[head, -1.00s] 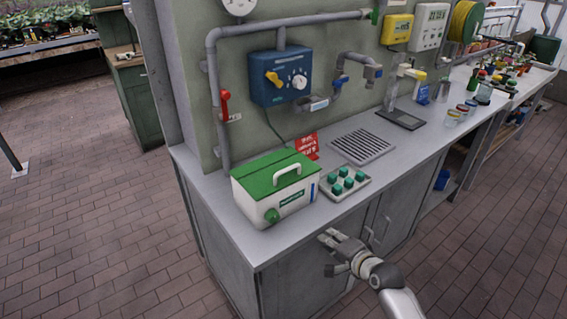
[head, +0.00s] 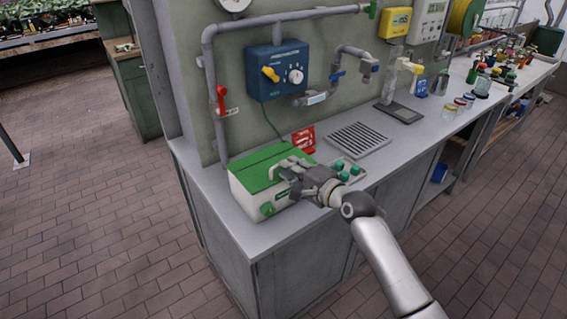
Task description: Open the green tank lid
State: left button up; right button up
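The tank (head: 240,198) is a white box with a green lid (head: 257,164) on the near left part of the grey counter. The lid looks closed. It has a white handle, which my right gripper (head: 280,174) now partly hides. My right gripper is over the right side of the lid, with its fingers at the handle. The fingers look apart, but I cannot tell whether they touch or surround the handle. A green knob (head: 267,209) is on the tank's front. My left gripper is not in view.
A drain grate (head: 358,139) and pipes with a blue valve box (head: 276,72) are at the wall. The counter's left front corner is clear.

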jog(key=shift+x, duration=1.9)
grip_shut()
